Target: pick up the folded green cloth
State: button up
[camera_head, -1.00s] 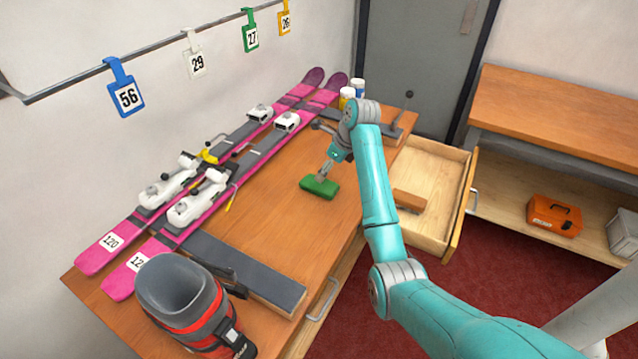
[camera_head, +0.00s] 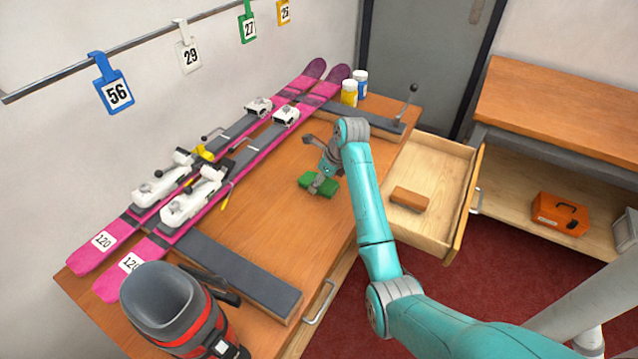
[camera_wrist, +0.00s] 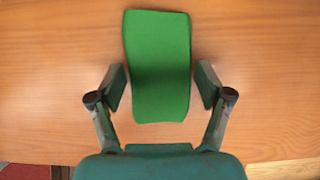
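The folded green cloth (camera_head: 318,184) lies flat on the wooden bench top, right of the skis. It also shows in the wrist view (camera_wrist: 158,65) as an upright green rectangle. My gripper (camera_head: 320,181) is right at the cloth, and in the head view it hides part of it. In the wrist view my gripper (camera_wrist: 161,88) is open, with one finger on each side of the cloth's near half. A small gap shows between each finger and the cloth. Whether the fingertips touch the bench is hard to tell.
Pink skis (camera_head: 225,165) lie along the bench's left side. A ski boot (camera_head: 180,310) stands at the near end. Yellow and blue jars (camera_head: 349,93) stand at the far end. An open drawer (camera_head: 440,160) holds a brown block (camera_head: 409,199). Bench around the cloth is clear.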

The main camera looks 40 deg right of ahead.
jog(key=c, duration=0.5)
notch_tip(320, 180, up, 10)
dwell(0.4)
